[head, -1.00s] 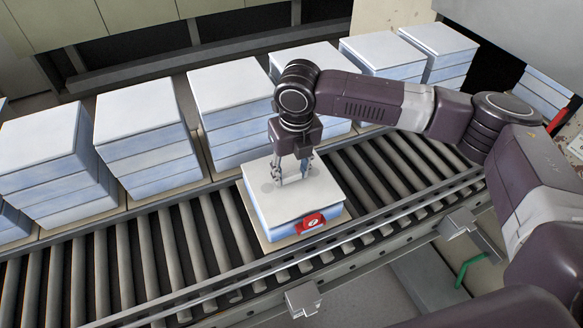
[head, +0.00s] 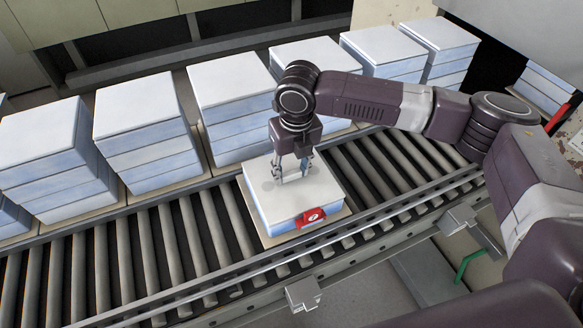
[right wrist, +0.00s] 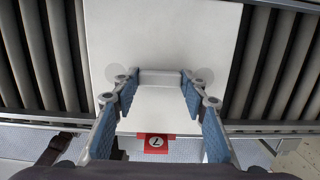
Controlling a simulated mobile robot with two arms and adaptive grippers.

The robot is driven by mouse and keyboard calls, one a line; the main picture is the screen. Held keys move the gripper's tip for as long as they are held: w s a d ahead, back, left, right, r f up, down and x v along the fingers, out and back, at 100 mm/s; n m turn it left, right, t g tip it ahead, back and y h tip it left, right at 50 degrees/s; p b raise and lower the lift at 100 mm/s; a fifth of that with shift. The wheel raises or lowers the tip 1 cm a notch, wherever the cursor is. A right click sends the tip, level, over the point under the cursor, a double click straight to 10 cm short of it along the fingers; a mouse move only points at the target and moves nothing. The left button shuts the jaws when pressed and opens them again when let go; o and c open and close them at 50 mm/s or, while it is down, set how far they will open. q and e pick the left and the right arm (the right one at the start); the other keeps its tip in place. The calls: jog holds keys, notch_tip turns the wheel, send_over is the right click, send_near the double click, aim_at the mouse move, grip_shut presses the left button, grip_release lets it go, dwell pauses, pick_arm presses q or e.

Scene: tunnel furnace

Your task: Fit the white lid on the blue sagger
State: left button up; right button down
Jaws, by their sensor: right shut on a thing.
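The white lid (head: 306,202) lies flat on top of the blue sagger (head: 254,208), which stands on a tan base plate on the roller conveyor. I see no clear gap between lid and sagger, but the far side is hidden. My right gripper (head: 292,180) points down over the lid, its fingers closed on the lid's raised grip. In the right wrist view the fingertips (right wrist: 160,78) are at the two ends of a pale bar on the lid. My left gripper is not in view.
Several stacks of blue saggers with white lids (head: 140,106) stand in a row behind the conveyor (head: 160,262). A metal rail (head: 380,218) runs along the near side, with brackets (head: 303,293) on it. Bare rollers lie left and right of the sagger.

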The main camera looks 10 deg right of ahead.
jog(key=shift+f, duration=0.2)
jog(key=c, duration=1.2)
grip_release()
jog(key=shift+o, duration=0.5)
jog(key=shift+s, duration=0.1)
notch_tip(320, 180, up, 12)
jog(key=s, duration=0.1)
jog(key=shift+s, duration=0.15)
jog(key=shift+s+d+f, duration=0.1)
